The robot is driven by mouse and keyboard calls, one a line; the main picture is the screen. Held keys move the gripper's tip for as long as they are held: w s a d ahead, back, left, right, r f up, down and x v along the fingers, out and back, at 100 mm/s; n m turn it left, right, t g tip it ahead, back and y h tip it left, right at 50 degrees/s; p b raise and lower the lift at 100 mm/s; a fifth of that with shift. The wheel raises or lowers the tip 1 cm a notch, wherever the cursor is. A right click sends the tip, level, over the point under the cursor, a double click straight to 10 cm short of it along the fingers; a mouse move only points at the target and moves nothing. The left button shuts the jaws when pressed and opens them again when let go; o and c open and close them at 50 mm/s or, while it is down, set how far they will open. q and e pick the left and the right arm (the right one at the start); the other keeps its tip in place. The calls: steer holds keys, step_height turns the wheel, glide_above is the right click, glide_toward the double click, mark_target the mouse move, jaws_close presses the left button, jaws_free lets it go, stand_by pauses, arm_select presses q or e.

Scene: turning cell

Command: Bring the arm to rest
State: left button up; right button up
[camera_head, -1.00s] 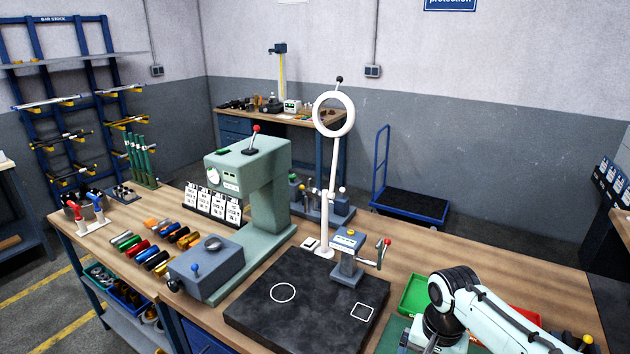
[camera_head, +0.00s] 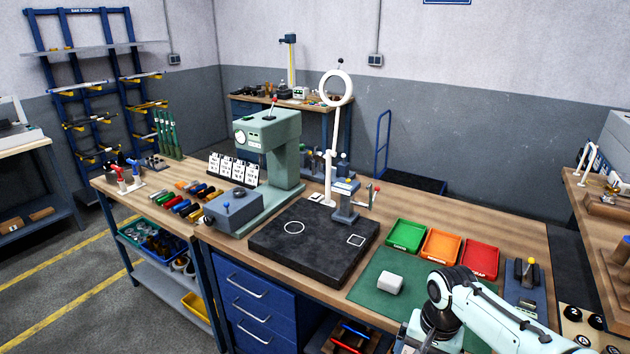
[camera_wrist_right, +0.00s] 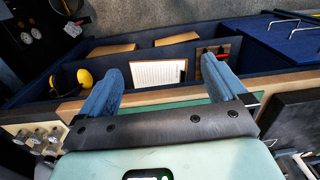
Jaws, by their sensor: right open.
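My right arm (camera_head: 470,305) comes in from the lower right of the head view, bent over the near edge of the bench. My right gripper (camera_wrist_right: 160,68) shows in the right wrist view with its two blue fingers wide apart and nothing between them. Beyond the fingers are the bench's wooden edge and a dark blue compartment below, holding a white sheet (camera_wrist_right: 158,73) and yellow ear defenders (camera_wrist_right: 78,83). My left arm and gripper are in neither view.
The workbench (camera_head: 490,215) carries a green press (camera_head: 268,140), a black plate (camera_head: 305,255), a green mat (camera_head: 370,290) with a white block (camera_head: 390,284), and green (camera_head: 406,235), orange (camera_head: 441,246) and red (camera_head: 480,260) trays. Bare wood lies behind the trays.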

steer(key=a+f+n+y, duration=0.1)
steer(key=a+f, duration=0.1)
steer(key=f, duration=0.8)
steer(key=a+f+n+y, duration=0.1)
steer(key=a+f, duration=0.2)
steer(key=f, duration=0.7)
steer(key=s+a+f, duration=0.2)
steer(key=s+f, duration=0.7)
steer(key=s, duration=0.2)
steer(key=s+a+f+y, duration=0.1)
steer(key=s+a+f, duration=0.1)
steer(key=s+f, duration=0.8)
steer(key=shift+s+a+f+g, duration=0.15)
steer(key=shift+s+f+g, duration=0.05)
steer(key=shift+s+g, duration=0.15)
